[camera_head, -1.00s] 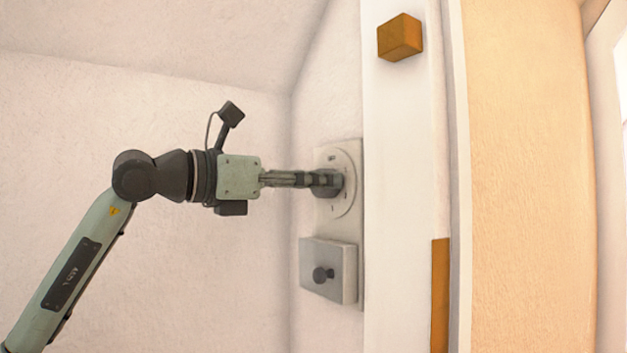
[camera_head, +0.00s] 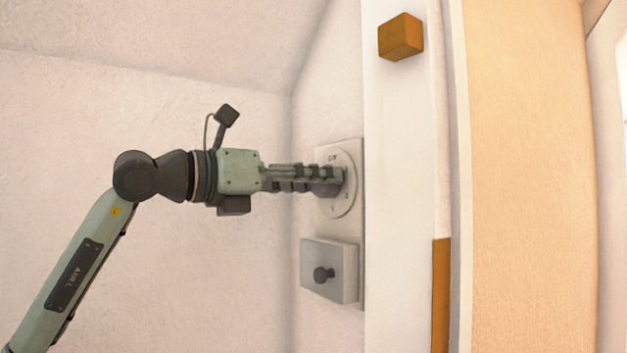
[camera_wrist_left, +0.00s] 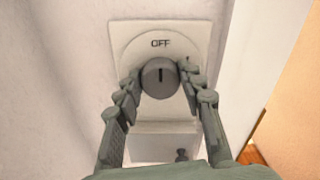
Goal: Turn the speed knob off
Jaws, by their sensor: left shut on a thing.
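The speed knob (camera_wrist_left: 159,77) is a grey round knob on a pale round dial in a wall plate (camera_head: 348,148). In the left wrist view its dark pointer line stands upright, below the word OFF (camera_wrist_left: 160,43). My left gripper (camera_head: 340,180) reaches the dial from the left in the head view. Its fingers (camera_wrist_left: 160,84) lie on both sides of the knob in the left wrist view and are shut on it. In the head view the fingers hide most of the knob. My right gripper is not in view.
Below the dial is a grey box (camera_head: 345,262) with a small dark knob (camera_head: 323,274). To the right stands a white post (camera_head: 400,150) with an orange block (camera_head: 400,37) high on it and an orange strip (camera_head: 441,290) low down. The wall left of the plate is bare.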

